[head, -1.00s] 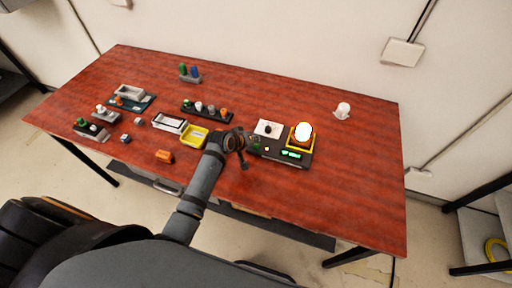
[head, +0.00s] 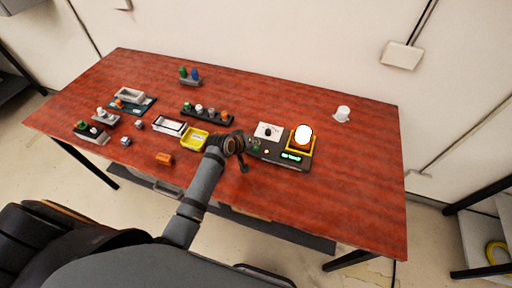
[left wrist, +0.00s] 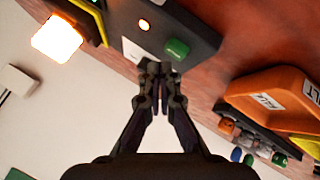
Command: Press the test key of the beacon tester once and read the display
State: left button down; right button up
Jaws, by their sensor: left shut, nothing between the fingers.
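The beacon tester (head: 270,155) is a dark box near the right middle of the table. It has a white dial panel (head: 267,131), a glowing lamp (head: 304,134) in a yellow frame and a lit green display (head: 291,157), whose text is too small to read. In the left wrist view, a green key (left wrist: 177,49) and a small amber light (left wrist: 144,25) show on its dark top. My left gripper (head: 244,158) is shut and empty at the tester's left end. In the left wrist view its fingertips (left wrist: 157,70) appear just beside the green key; I cannot tell whether they touch the tester.
A yellow tray (head: 188,142) stands left of the gripper, with a black rack of coloured pegs (head: 207,112) behind it. An orange block (head: 164,158) lies near the front edge. A white cup-like object (head: 342,114) stands at the back right. The table's right end is clear.

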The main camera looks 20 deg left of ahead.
pick_arm(q)
jog(key=shift+f, duration=0.15)
jog(key=shift+f, duration=0.25)
jog(key=shift+f, duration=0.5)
dwell(0.8)
jog(key=shift+r, duration=0.15)
jog(key=shift+r+p, duration=0.75)
jog(key=shift+p, duration=0.15)
notch_tip(320, 180, up, 5)
jog(key=p, duration=0.5)
jog(key=shift+r+p, duration=0.15)
jog(key=shift+p, duration=0.2)
